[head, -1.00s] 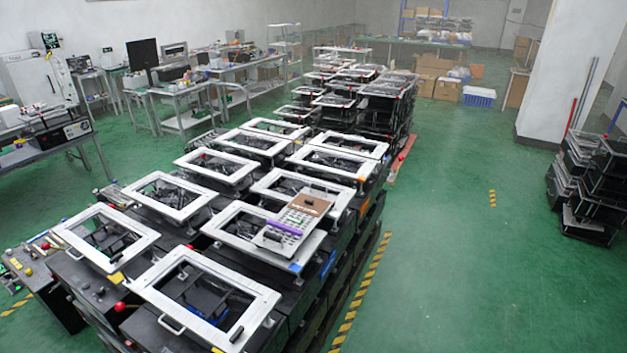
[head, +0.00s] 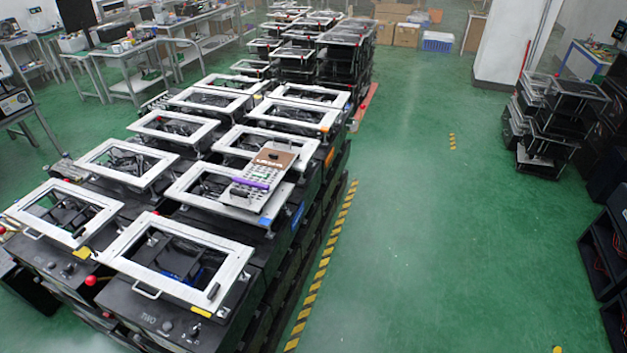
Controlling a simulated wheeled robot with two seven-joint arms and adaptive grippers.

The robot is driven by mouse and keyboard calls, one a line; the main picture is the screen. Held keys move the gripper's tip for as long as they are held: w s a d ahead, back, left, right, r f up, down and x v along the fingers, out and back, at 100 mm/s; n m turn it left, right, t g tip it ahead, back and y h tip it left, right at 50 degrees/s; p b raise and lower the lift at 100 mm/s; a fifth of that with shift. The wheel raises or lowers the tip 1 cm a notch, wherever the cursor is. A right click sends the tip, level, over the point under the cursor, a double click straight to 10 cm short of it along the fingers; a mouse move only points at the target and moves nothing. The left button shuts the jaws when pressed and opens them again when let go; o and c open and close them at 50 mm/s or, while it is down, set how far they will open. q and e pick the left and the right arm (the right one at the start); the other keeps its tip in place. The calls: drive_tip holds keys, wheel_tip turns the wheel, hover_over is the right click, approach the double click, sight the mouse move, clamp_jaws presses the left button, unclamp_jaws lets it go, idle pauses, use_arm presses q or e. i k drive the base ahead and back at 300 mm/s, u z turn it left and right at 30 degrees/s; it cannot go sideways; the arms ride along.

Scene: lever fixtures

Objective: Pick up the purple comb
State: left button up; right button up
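A small purple comb (head: 251,183) lies across a light grey perforated tray (head: 240,199). The tray rests on top of one of the white-framed black lever fixtures, near the right side of the long row. The comb looks thin and partly blurred at this distance. A brown panel (head: 273,159) with several small items on it is at the tray's far end, behind the comb. Neither of my grippers shows in the head view.
Several white-framed fixtures (head: 128,162) form a long block on the left. Yellow-black floor tape (head: 318,287) runs along its right side. Open green floor (head: 440,220) lies right of it. Black racks (head: 548,130) stand at the right.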

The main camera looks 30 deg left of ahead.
sight(256, 185)
drive_tip(key=z, duration=0.45)
drive_tip(key=i, duration=2.25)
drive_tip(key=u, duration=1.6)
